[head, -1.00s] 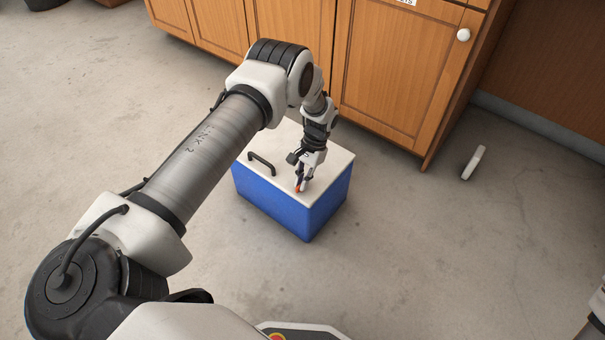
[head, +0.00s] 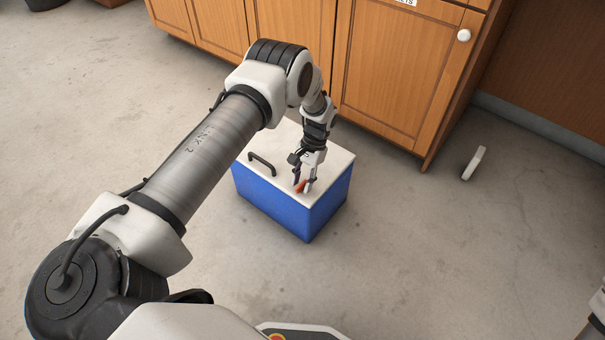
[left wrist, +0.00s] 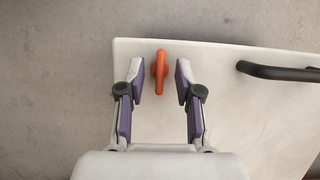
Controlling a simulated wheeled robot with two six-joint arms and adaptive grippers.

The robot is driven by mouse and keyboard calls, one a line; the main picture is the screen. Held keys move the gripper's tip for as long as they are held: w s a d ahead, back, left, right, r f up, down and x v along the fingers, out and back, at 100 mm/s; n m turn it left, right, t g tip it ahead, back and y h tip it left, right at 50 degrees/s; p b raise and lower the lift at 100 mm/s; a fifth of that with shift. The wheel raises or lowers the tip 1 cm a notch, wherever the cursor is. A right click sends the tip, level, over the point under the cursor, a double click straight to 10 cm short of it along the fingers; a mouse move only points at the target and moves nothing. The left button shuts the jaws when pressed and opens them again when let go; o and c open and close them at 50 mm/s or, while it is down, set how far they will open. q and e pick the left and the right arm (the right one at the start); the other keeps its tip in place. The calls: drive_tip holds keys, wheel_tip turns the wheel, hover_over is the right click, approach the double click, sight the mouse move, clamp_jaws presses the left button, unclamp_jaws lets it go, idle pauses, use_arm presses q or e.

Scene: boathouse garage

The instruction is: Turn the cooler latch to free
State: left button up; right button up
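The cooler has a blue body (head: 275,205) and a white lid (head: 330,160), and stands on the floor in the head view. The orange latch (head: 301,186) is on the lid near its front edge, partly hidden by my gripper. In the left wrist view the latch (left wrist: 160,72) points up and down the picture, near the lid's edge. My left gripper (head: 302,186) is over the lid. In the left wrist view its open fingers (left wrist: 159,82) stand on either side of the latch, with a gap on each side. My right gripper is out of sight.
A black handle (head: 262,163) stands on the lid, left of the latch in the head view. Wooden cabinets (head: 400,75) rise just behind the cooler. A small white object (head: 473,163) is on the floor to the right. The concrete floor in front is clear.

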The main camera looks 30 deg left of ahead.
use_arm(q)
drive_tip(key=v, duration=1.1)
drive_tip(key=shift+r, duration=0.4)
drive_tip(key=shift+w, duration=0.1)
